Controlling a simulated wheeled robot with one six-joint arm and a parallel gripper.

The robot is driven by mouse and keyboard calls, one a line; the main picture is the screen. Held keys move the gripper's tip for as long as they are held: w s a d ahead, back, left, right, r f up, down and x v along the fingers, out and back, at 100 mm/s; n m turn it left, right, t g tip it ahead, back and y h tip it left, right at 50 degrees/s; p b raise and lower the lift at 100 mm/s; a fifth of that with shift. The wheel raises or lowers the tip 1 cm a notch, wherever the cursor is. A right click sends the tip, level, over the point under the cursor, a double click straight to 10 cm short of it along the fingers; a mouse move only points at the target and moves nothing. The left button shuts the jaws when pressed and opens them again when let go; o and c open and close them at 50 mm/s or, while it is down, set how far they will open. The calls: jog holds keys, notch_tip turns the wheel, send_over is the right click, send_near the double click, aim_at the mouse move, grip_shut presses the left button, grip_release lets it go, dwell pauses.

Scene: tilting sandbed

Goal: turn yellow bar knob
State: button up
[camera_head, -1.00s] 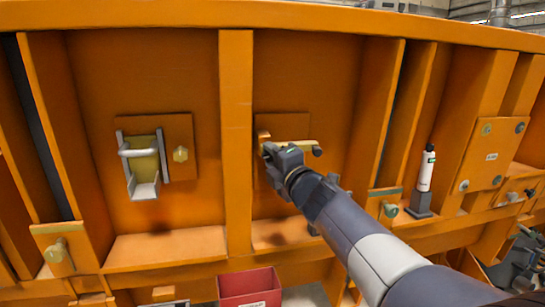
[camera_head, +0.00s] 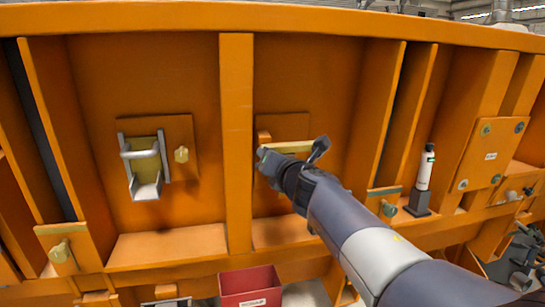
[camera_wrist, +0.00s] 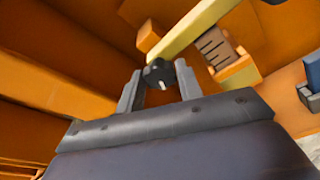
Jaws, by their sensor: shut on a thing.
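The yellow bar (camera_head: 292,147) lies about level in front of an orange plate on the machine wall. In the wrist view, the yellow bar (camera_wrist: 195,27) runs from the top right down to a round black knob (camera_wrist: 158,73) at its near end. My gripper (camera_wrist: 160,78) has one finger on each side of this knob and is shut on it. In the head view, my gripper (camera_head: 270,163) is at the bar's left end. My wrist hides part of the plate below the bar, and the knob's contact is hard to make out there.
A bracket with a U-shaped handle (camera_head: 145,165) and a hex knob (camera_head: 181,154) are to the left. A white bottle (camera_head: 426,168) stands in a holder on the right. A red bin (camera_head: 250,287) is below. Upright orange ribs flank the bar's recess.

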jog(key=shift+n+h, duration=0.3)
jog(key=shift+n, duration=0.5)
jog(key=o, duration=0.6)
jog(key=shift+a, duration=0.1)
jog(key=p+v, duration=0.1)
jog(key=v, duration=0.9)
jog(key=shift+s, duration=0.4)
jog(key=shift+w, duration=0.1)
